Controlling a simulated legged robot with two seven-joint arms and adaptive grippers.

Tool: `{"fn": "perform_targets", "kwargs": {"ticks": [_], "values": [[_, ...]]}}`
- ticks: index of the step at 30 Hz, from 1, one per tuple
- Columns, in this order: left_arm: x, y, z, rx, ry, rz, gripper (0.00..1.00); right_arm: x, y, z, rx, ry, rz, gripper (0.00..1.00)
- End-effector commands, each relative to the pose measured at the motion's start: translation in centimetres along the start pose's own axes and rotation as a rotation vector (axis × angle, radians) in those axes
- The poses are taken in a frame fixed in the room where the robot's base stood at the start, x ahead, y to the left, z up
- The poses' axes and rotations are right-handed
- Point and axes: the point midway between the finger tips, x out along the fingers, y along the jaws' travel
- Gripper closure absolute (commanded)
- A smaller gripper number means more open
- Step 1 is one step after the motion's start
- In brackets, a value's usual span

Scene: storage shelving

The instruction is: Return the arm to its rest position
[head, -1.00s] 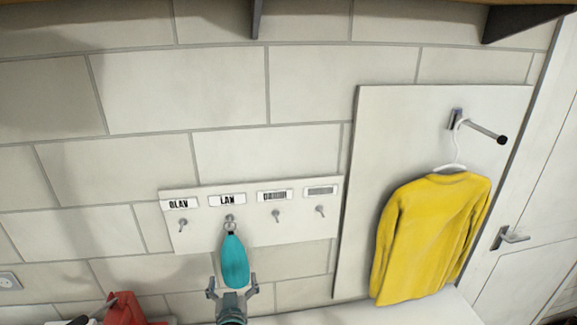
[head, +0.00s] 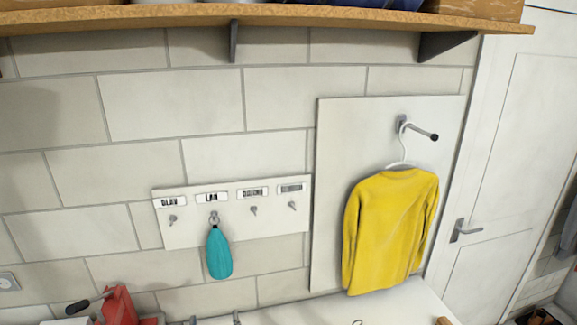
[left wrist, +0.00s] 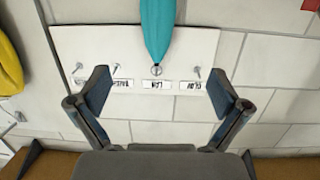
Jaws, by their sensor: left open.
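A teal key fob (head: 219,253) hangs by its ring from the hook under the "LAN" label on the white hook board (head: 280,225). It also shows upside down at the top of the left wrist view (left wrist: 157,25). My left gripper (head: 217,319) shows only by its fingertips at the bottom edge of the head view, below the fob and apart from it. In the left wrist view my left gripper (left wrist: 160,90) is open with nothing between its fingers. My right gripper is not in view.
A yellow sweater (head: 390,230) hangs on a white hanger from a peg on a panel at the right. A wooden shelf (head: 300,20) runs above. A red object (head: 118,303) stands at the lower left. A white door (head: 490,190) is at the right.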

Motion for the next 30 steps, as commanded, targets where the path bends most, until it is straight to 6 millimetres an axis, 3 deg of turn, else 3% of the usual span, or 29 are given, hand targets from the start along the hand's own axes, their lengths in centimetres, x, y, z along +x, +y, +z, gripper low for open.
{"fn": "perform_targets", "kwargs": {"ticks": [8,14,18,21,30], "values": [[-2.0,-1.1,7.8,0.046,-0.186,0.028,0.00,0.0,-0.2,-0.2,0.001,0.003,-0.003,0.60],[-5.7,-2.7,16.1,0.099,-0.403,0.071,0.00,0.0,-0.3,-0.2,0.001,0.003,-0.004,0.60],[-10.5,-4.2,22.9,0.150,-0.609,0.121,0.00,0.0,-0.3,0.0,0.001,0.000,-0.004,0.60],[-14.2,-5.2,26.7,0.183,-0.740,0.159,0.00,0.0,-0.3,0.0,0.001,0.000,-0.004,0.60],[-24.1,-7.5,33.4,0.263,-1.045,0.263,0.00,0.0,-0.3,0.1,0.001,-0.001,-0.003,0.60]]}}
